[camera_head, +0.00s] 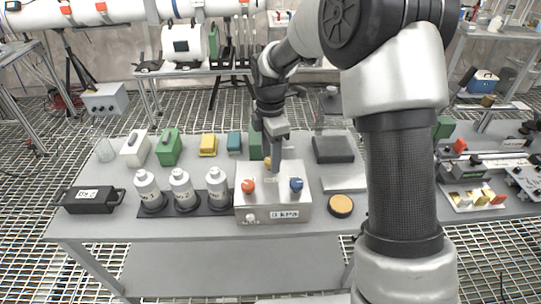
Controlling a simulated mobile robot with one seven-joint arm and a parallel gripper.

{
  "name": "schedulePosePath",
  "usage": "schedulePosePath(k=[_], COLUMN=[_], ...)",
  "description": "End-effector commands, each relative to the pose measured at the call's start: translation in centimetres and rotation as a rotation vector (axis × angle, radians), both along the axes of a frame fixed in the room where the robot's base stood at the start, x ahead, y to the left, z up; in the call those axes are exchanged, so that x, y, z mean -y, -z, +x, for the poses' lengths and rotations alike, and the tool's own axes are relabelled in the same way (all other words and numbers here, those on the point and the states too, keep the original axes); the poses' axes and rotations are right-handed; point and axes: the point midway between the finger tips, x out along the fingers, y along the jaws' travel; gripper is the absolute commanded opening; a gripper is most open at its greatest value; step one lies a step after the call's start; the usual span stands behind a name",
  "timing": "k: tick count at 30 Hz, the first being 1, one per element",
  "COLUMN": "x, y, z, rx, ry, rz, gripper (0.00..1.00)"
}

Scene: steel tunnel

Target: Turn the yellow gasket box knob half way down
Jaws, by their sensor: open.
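A silver box (310,207) with an orange knob (248,186), a blue knob (296,184) and a small front label sits at the middle of the grey table. My gripper (275,170) points down over the back middle of this box, between and a little behind the two knobs. Its fingers are open; contact with anything cannot be made out. A small yellow patch (267,160) shows beside the fingers, mostly hidden by them; I cannot tell if it is a knob.
Several white bottles (182,189) stand left of the silver box. A yellow-topped round disc (341,206) lies to its right. Green boxes (169,147), a teal box (234,142) and a dark block (333,149) line the back. My arm hides the table's right part. The front edge is clear.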

Motion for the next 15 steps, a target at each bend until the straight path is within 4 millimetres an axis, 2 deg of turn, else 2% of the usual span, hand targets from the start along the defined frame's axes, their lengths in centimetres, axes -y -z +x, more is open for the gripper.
schedulePosePath(k=[5,12,15], x=[0.00,-0.01,0.00], y=[-0.01,-0.04,-0.05], z=[0.00,0.00,0.00], rx=[0.000,0.000,0.000], ry=[0.000,0.000,0.001], rz=[0.000,0.000,0.000], gripper=[0.46,0.06,0.05])
